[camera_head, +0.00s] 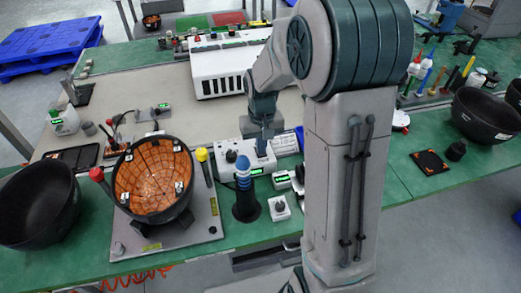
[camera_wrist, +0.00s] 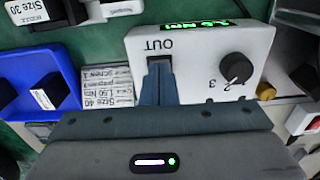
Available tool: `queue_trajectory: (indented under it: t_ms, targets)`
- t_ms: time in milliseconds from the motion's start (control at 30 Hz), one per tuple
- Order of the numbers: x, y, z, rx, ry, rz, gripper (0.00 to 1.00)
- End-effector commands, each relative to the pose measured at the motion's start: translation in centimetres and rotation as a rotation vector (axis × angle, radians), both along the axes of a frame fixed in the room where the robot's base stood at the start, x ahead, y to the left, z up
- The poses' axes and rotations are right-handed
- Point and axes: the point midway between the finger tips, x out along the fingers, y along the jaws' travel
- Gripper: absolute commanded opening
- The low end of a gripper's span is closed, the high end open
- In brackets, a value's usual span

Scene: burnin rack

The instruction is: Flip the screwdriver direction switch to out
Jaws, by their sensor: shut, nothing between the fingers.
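The screwdriver controller, a white box with a black knob and a green display, shows in the wrist view (camera_wrist: 200,42) and in the head view (camera_head: 228,146). Its dark direction switch (camera_wrist: 158,63) sits beside the upside-down label OUT. My gripper (camera_wrist: 159,72) is shut and empty, with its blue fingertips at the switch and covering part of it. I cannot tell whether they touch it or which way it is set. In the head view my gripper (camera_head: 262,150) is over the box's right part. A blue-topped dark screwdriver (camera_head: 243,178) stands upright in front of the box.
A copper-lined bowl (camera_head: 150,178) stands on a grey plate to the left, with a yellow-topped tool (camera_head: 203,165) beside it. A blue bin (camera_wrist: 40,85) and a label card (camera_wrist: 105,87) are close to my gripper. Black bowls stand at both table ends.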

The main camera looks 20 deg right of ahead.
Motion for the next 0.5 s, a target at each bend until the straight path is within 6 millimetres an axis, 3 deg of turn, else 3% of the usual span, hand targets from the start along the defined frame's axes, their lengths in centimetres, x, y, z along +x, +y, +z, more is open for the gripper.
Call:
queue_trajectory:
  t_ms: [267,500]
  targets:
    - [0.00,0.00,-0.51,0.000,0.000,0.000,0.00]
    - [0.02,0.00,0.42,0.000,-0.001,0.000,0.00]
